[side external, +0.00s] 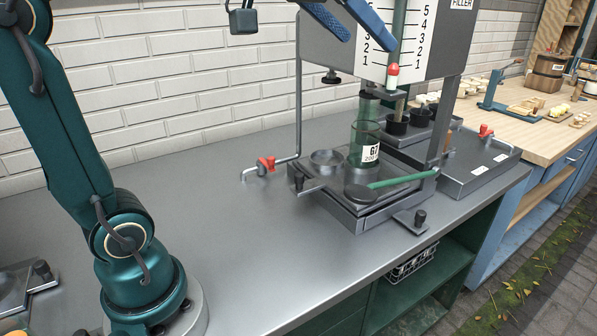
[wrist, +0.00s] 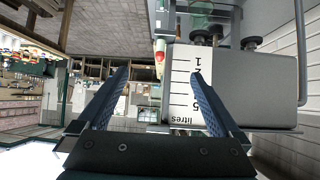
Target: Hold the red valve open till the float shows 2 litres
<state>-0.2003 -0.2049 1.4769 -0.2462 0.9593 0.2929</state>
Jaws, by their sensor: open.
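One red valve (side external: 266,164) sits on a bent grey pipe low at the panel's left, in the side external view. A second red handle (side external: 486,131) shows above a tray at right. The float (side external: 393,72), red over white, sits in the vertical tube (side external: 398,30) at about the lowest mark, 1, of the litre scale (side external: 416,45). In the wrist view the float (wrist: 159,57) shows beside the upside-down scale (wrist: 184,92). My gripper (side external: 362,38) is high in front of the panel, away from both red handles. In the wrist view its blue fingers (wrist: 158,76) are apart and empty.
A green glass cylinder (side external: 364,165) with a label stands on a grey stand (side external: 345,208), beside a shallow dish (side external: 326,162) and a green-handled tool (side external: 405,179). A low tray (side external: 470,172) is at right. The metal bench (side external: 200,200) is clear left of the pipe.

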